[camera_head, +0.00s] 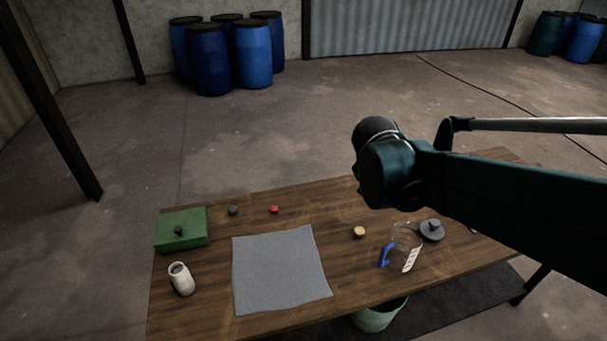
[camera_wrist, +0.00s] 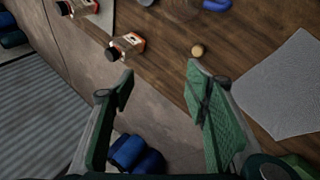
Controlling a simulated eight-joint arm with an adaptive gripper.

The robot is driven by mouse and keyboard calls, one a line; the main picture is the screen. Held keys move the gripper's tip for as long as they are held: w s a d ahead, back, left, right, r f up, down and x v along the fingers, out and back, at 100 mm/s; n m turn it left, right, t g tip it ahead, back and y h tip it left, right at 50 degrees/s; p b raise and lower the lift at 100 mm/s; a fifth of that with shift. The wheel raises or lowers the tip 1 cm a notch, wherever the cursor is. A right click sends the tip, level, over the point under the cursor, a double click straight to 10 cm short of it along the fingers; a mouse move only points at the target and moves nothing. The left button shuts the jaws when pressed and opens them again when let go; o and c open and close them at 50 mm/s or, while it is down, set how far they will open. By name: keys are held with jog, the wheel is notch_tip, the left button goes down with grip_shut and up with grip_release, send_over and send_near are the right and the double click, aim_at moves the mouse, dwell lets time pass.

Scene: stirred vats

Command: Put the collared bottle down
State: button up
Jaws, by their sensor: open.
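Two clear bottles with black caps and orange-red bands show in the wrist view, a nearer one (camera_wrist: 128,46) and another (camera_wrist: 84,7) at the top left edge of that view. I cannot tell for sure which is the collared bottle, or whether they stand or lie. In the head view my arm covers that part of the table. My gripper (camera_wrist: 160,70) is open, with nothing between its green fingers. It is above the table's far edge, and the nearer bottle is just beyond the left fingertip, apart from it.
The wooden table (camera_head: 205,318) holds a grey cloth (camera_head: 280,268), a green box (camera_head: 181,230), a clear jug with a blue handle (camera_head: 404,244), a dark lid (camera_head: 432,230) and small knobs, including a tan one (camera_head: 359,232). A pale green bucket (camera_head: 378,317) is below the front edge.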

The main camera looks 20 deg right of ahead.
jog(key=s+a+m+t+y, duration=0.1)
jog(key=s+a+m+y, duration=0.1)
jog(key=s+a, duration=0.4)
jog(key=s+a+m+t+y, duration=0.1)
jog(key=s+a+m+y, duration=0.1)
jog(key=s+a, duration=0.4)
jog(key=a+f+y, duration=0.1)
jog(key=a, duration=0.4)
jog(key=shift+m, duration=0.4)
